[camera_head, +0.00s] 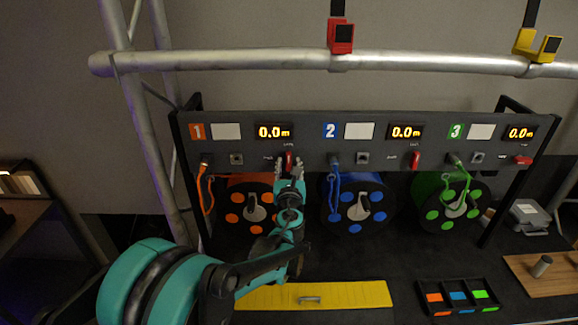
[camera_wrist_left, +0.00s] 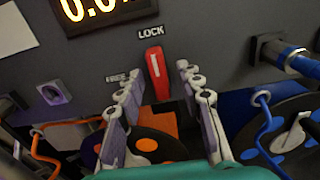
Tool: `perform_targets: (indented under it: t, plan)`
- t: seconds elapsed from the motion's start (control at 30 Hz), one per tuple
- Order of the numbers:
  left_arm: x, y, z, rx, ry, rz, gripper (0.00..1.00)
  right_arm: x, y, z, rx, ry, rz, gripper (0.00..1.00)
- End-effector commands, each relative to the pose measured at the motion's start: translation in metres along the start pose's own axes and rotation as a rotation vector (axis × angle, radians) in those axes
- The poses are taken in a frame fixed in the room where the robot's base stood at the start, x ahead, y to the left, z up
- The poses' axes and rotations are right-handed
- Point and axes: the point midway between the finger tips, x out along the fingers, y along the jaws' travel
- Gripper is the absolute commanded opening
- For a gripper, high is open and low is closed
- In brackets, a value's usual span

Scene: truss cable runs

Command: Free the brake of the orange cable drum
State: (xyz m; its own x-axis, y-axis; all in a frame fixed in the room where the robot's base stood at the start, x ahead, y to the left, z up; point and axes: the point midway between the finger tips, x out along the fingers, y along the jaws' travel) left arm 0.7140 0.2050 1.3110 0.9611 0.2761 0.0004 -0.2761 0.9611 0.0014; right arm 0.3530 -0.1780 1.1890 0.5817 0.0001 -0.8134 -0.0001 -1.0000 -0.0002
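The orange cable drum (camera_head: 236,209) sits under panel section 1, partly behind my left arm; part of it shows in the left wrist view (camera_wrist_left: 152,146). Its red brake lever (camera_wrist_left: 156,72) stands upright, pointing at the LOCK label (camera_wrist_left: 151,31); the FREE label (camera_wrist_left: 116,78) is lower left, partly covered by a finger. The lever also shows in the head view (camera_head: 289,158). My left gripper (camera_head: 289,168) is open in front of the panel, its fingers (camera_wrist_left: 160,84) on either side of the lever, with visible gaps. My right gripper is out of view.
The blue drum (camera_head: 355,204) and green drum (camera_head: 447,203) stand to the right, with red levers (camera_head: 415,161) (camera_head: 522,160) above; the green one's lies sideways. An orange cable (camera_head: 205,190) hangs left. A yellow board (camera_head: 350,295) and a black tray (camera_head: 458,309) lie in front.

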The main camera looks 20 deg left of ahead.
Motion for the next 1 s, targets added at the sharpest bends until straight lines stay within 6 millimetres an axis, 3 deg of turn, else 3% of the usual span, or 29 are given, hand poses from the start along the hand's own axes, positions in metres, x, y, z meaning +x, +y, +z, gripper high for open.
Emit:
perform_targets:
  t: [0.23,0.37,0.77,1.0]
  plan:
    - [0.0007,0.0002,0.0001,-0.001,0.000,0.000,0.34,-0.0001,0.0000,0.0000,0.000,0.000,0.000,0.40]
    - [0.0006,0.0001,0.0001,-0.001,0.000,0.000,0.00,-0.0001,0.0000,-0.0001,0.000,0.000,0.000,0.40]
    - [0.0004,0.0001,-0.0002,-0.030,0.000,0.000,0.00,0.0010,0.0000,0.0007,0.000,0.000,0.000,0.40]
    - [0.0002,0.0003,-0.0009,-0.154,0.000,0.000,0.00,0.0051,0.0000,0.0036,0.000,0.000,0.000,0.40]
